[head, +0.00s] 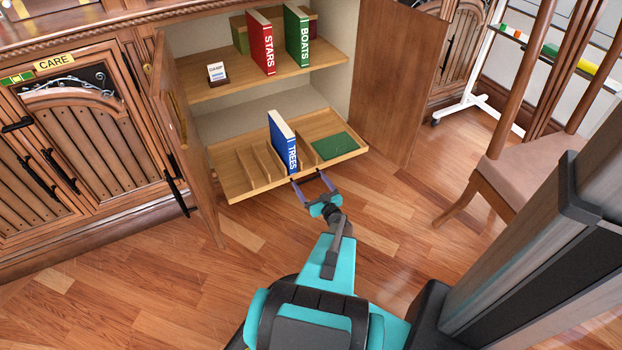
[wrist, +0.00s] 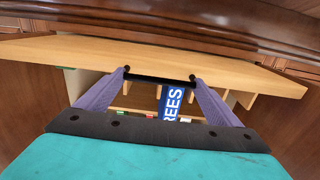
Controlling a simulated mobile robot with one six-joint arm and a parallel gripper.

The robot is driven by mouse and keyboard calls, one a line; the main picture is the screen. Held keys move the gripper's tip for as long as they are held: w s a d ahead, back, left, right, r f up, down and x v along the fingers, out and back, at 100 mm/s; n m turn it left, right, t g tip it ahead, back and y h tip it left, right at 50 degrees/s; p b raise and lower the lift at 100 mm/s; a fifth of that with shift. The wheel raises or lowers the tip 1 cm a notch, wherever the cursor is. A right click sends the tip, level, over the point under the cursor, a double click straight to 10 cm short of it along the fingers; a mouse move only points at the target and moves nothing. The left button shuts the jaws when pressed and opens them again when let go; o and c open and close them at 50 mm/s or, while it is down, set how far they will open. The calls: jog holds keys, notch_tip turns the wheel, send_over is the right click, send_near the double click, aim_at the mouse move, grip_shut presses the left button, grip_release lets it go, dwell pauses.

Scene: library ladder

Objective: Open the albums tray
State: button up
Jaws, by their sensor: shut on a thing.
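The wooden albums tray (head: 238,192) sits at the bottom of an open cabinet and sticks out past the front. It has slotted dividers on the left. A blue TREES book (head: 283,145) stands upright in it, and a green flat piece (head: 334,146) lies at its right. My gripper (head: 311,180) is at the tray's front edge. In the wrist view, the purple fingers of my gripper (wrist: 160,78) are on the ends of a black bar handle (wrist: 160,79) in front of the pale tray front (wrist: 262,77). No albums label is readable.
The left cabinet door (head: 183,125) and right door (head: 392,75) stand open beside the tray. The shelf above (head: 225,90) holds a red STARS book (head: 262,42), a green BOATS book (head: 297,36) and a small card stand (head: 218,74). A chair (head: 525,185) stands right.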

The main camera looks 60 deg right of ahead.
jog(key=shift+s+d, duration=0.15)
jog(key=shift+d, duration=0.1)
jog(key=o, duration=1.4)
jog(key=shift+c, duration=0.2)
jog(key=shift+a, duration=0.15)
jog(key=shift+s+a, duration=0.45)
jog(key=shift+s, duration=0.05)
jog(key=p+v, duration=0.1)
jog(key=v, duration=1.1)
jog(key=shift+s, duration=0.25)
jog(key=shift+w, duration=0.1)
